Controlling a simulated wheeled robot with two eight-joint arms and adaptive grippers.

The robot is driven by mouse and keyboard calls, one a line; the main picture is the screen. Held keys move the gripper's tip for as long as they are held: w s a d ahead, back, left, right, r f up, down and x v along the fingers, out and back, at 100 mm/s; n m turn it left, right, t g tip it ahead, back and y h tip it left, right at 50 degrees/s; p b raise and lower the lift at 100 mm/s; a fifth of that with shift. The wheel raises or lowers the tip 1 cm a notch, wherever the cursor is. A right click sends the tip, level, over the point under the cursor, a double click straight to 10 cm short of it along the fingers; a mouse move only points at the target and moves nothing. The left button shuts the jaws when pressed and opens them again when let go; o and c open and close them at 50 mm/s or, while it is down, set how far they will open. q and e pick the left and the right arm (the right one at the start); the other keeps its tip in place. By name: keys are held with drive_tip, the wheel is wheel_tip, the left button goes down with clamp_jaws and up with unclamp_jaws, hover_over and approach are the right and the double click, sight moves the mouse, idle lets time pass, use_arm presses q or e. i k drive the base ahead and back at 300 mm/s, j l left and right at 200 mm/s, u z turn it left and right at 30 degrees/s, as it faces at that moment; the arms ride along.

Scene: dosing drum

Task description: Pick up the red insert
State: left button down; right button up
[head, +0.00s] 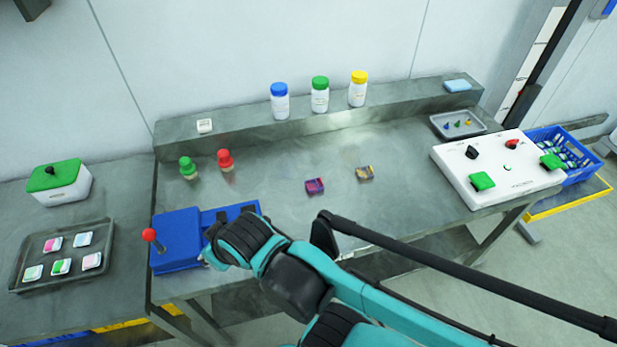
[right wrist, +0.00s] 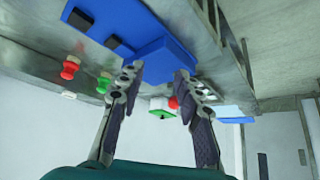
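A small red-and-purple block (head: 315,186) lies on the middle of the workbench. A red-topped piece (head: 226,160) with a pale base stands farther back to the left, and shows in the right wrist view (right wrist: 70,68). I cannot tell which of these is the red insert. My right gripper (head: 212,250) is at the front of the blue device (head: 178,232), left of the block and apart from it. In the right wrist view its fingers (right wrist: 158,80) are spread with nothing between them; the blue device (right wrist: 165,62) is beyond them. My left gripper is out of view.
A green-topped piece (head: 188,168) stands beside the red-topped one. A yellowish-dark block (head: 365,173) lies right of the red-and-purple block. A red-knobbed lever (head: 149,235) rises from the blue device. A white control box (head: 497,172) is at right; bench between is clear.

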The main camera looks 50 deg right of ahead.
sight(314, 185)
drive_tip(key=z, duration=1.9)
drive_tip(key=i+l+u, duration=0.65)
drive_tip(key=i+l, duration=0.2)
drive_tip(key=l, duration=0.15)
